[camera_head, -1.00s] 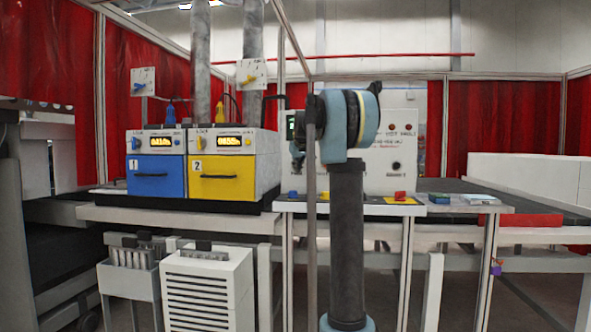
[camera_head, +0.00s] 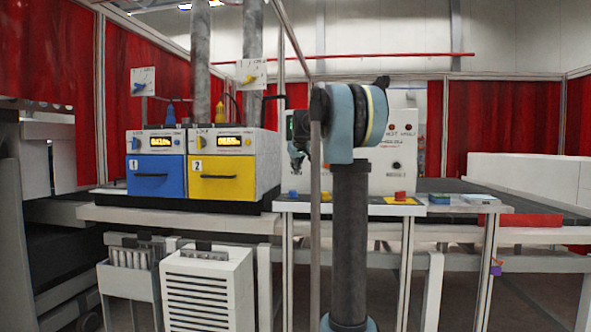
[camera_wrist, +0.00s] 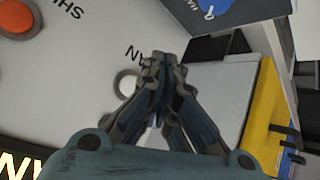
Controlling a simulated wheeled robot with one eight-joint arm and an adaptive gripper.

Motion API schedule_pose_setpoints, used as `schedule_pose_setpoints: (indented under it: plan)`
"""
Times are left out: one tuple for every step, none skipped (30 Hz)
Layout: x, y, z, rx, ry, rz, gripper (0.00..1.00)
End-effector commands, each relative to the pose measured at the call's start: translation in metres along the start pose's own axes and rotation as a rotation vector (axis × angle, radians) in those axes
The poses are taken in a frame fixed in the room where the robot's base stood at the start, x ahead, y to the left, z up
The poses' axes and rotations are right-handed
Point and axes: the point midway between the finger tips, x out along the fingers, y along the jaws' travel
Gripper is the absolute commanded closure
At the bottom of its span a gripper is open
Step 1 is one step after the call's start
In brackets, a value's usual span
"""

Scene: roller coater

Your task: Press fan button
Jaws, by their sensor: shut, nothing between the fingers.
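In the wrist view, my gripper (camera_wrist: 160,62) is shut and empty, its fingertips together over the pale panel face. A round light button with a grey ring (camera_wrist: 126,83) sits just left of the fingers, partly covered by them. Upside-down lettering (camera_wrist: 135,52) that looks like the end of "FAN" lies above it, its rest hidden by the fingers. I cannot tell whether the fingertips touch the panel. In the head view, the control panel (camera_head: 410,150) stands behind my arm, which hides much of it. My gripper (camera_head: 297,165) is left of the column there.
An orange round button (camera_wrist: 15,18) and lit lettering (camera_wrist: 18,165) are at the wrist view's left. A blue unit (camera_head: 157,177) and a yellow unit (camera_head: 222,178) stand left in the head view. A red button on a yellow base (camera_head: 400,196) is on the table.

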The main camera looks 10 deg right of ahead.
Motion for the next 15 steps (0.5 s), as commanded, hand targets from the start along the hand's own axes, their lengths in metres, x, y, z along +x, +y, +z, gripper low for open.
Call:
schedule_pose_setpoints:
  plan:
    - [-0.003,-0.003,0.002,-0.001,0.000,0.000,1.00]
    - [-0.005,-0.004,0.004,-0.001,0.000,0.000,1.00]
    - [-0.007,-0.005,0.005,-0.001,0.000,0.000,1.00]
    - [-0.009,-0.006,0.006,-0.001,0.000,0.000,1.00]
    - [-0.011,-0.008,0.008,-0.001,0.000,0.000,1.00]
    - [-0.013,-0.009,0.009,-0.001,0.000,0.000,1.00]
    - [-0.014,-0.010,0.010,-0.001,0.000,0.000,1.00]
    - [-0.015,-0.011,0.011,-0.001,0.000,0.000,1.00]
    - [-0.016,-0.011,0.012,-0.001,0.000,0.001,1.00]
    - [-0.016,-0.011,0.012,-0.001,0.000,0.001,1.00]
    - [-0.017,-0.012,0.012,-0.001,0.000,0.001,1.00]
    - [-0.016,-0.012,0.012,0.000,0.000,0.001,1.00]
    - [-0.016,-0.011,0.012,0.000,0.000,0.001,1.00]
    - [-0.016,-0.011,0.012,0.000,0.000,0.001,1.00]
    - [-0.016,-0.011,0.012,0.000,0.000,0.001,1.00]
